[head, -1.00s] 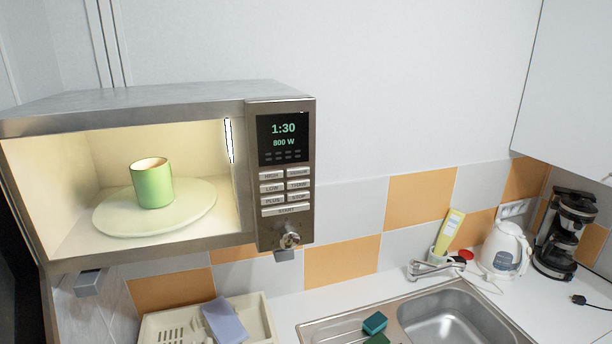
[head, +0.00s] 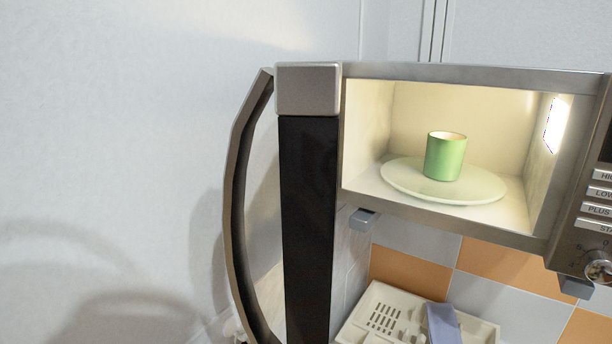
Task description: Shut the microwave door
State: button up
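The microwave (head: 452,73) fills the right half of the head view, with its cavity open and lit. Its door (head: 308,200) stands swung wide open at the cavity's left side, seen nearly edge-on. A long curved handle (head: 238,190) bows out from the door's left. Inside, a green cup (head: 445,157) stands upright on a pale round plate (head: 405,177). The control panel (head: 597,200) is cut off at the right edge. My gripper is not in view.
A cream dish rack (head: 375,300) with a bluish-purple item (head: 442,325) sits below the microwave. Orange and grey tiles line the wall behind. A bare white wall (head: 120,130) is on the left, with blurred shadows low on it.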

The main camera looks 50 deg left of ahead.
aim_at(308, 94)
jog(key=j+u, duration=0.15)
jog(key=u, duration=0.35)
jog(key=k+j+u, duration=0.1)
jog(key=u, duration=0.4)
jog(key=j+u, duration=0.25)
jog(key=u, duration=0.25)
jog(key=i+j, duration=0.1)
jog(key=j, duration=0.25)
